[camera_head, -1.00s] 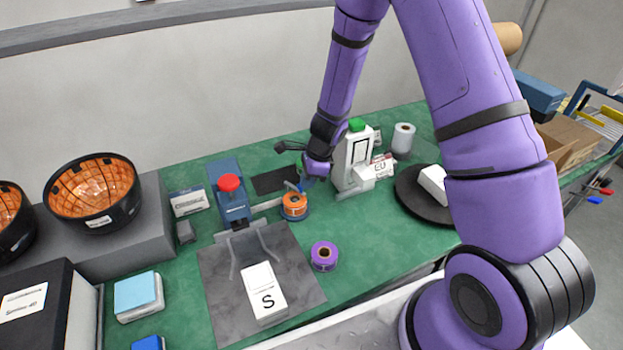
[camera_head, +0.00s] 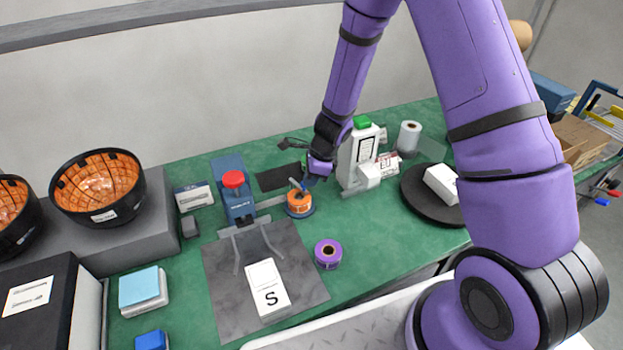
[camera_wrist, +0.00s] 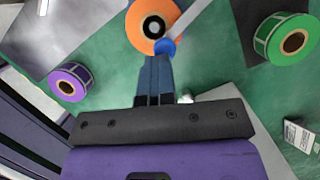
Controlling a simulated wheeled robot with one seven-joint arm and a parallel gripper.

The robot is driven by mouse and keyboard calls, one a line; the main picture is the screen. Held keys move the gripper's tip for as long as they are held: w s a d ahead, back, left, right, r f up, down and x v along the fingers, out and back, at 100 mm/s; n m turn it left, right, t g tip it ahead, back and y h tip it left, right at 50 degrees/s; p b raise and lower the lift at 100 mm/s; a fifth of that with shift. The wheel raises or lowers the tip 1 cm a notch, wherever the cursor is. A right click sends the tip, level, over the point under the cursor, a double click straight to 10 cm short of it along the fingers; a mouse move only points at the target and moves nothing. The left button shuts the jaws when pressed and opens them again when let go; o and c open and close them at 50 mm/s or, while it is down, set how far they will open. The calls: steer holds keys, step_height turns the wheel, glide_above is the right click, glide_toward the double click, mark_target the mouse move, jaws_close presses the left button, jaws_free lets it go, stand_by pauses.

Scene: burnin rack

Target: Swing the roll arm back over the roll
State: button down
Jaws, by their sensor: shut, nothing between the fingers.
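The orange roll (camera_head: 299,206) sits on its blue holder on the green bench; its face with a dark hub shows in the wrist view (camera_wrist: 140,22). The roll arm, a pale bar with a blue knob (camera_wrist: 166,46), slants across the roll's right edge, beside the hub. In the head view its blue end (camera_head: 296,184) stands up at the roll's back. My gripper (camera_wrist: 154,60) is shut and empty, fingertips just short of the knob. Whether they touch it I cannot tell. In the head view my gripper (camera_head: 309,180) is right behind the roll.
A purple roll (camera_head: 328,255) stands in front, and a green roll (camera_wrist: 262,45) shows right in the wrist view. A white device with a green top (camera_head: 357,158) stands close to my gripper's right. A red-knobbed blue press (camera_head: 235,202) is left. Green bench around the purple roll is clear.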

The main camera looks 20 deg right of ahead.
steer(key=shift+w+a, duration=0.5)
steer(key=shift+w, duration=0.1)
steer(key=s+d+r, duration=0.1)
steer(key=d+r, duration=0.6)
steer(key=r, duration=0.3)
steer(key=shift+s+r, duration=0.15)
steer(key=shift+r, duration=0.05)
steer(key=shift+r, duration=0.1)
stand_by(0.4)
